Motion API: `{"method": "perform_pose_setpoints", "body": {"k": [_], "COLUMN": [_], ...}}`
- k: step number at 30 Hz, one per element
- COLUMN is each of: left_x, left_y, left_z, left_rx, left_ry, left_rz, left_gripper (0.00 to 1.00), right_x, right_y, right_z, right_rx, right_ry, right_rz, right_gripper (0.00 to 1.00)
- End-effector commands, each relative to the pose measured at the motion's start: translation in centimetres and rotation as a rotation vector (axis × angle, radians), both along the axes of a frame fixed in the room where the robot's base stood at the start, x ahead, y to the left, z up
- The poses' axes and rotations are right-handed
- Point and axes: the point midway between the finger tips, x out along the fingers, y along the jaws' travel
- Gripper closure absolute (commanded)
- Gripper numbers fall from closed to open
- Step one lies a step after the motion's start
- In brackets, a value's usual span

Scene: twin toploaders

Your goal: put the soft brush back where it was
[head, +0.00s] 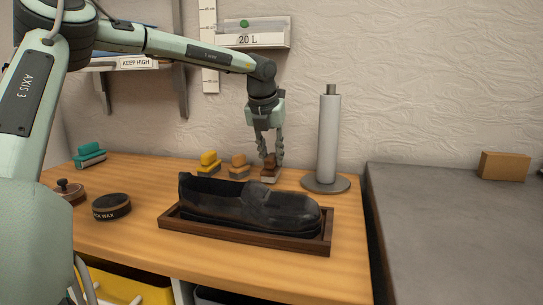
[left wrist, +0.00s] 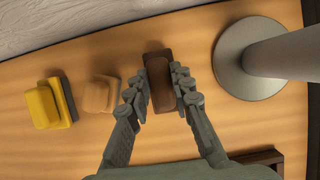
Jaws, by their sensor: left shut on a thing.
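My left gripper (head: 270,161) is shut on a brown brush (head: 268,174), with a finger on each side of its handle. In the left wrist view the brown brush (left wrist: 159,72) lies between the fingers, upright and right of the tan brush (left wrist: 99,95). Its underside is at or just above the wooden table (head: 118,240); I cannot tell whether it touches. In the head view the tan brush (head: 239,165) and a yellow brush (head: 209,164) stand in a row to its left. No label shows which brush is the soft one. My right gripper is not in view.
A grey cylinder on a round base (head: 327,184) stands close to the right. A black shoe (head: 240,206) in a wooden tray (head: 240,243) lies in front. A wax tin (head: 111,207) and a teal brush (head: 90,155) are at the left. Shelves hang behind.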

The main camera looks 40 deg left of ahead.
Motion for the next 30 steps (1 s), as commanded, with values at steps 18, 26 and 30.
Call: {"method": "perform_pose_setpoints", "body": {"k": [18, 26, 30], "left_x": [0.0, 0.0, 0.0], "left_y": [0.0, -0.01, -0.01], "left_z": [-0.62, -0.63, -0.38], "left_rx": [0.001, 0.0, 0.001], "left_ry": [-0.002, -0.001, -0.002], "left_rz": [0.0, 0.0, 0.0], "left_gripper": [0.63, 0.58, 0.58], "right_x": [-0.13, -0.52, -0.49], "right_y": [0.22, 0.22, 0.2], "right_z": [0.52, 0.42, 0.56], "right_rx": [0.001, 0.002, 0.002], "right_ry": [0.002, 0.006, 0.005], "right_rz": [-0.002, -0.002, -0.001], "right_gripper": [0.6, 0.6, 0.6]}}
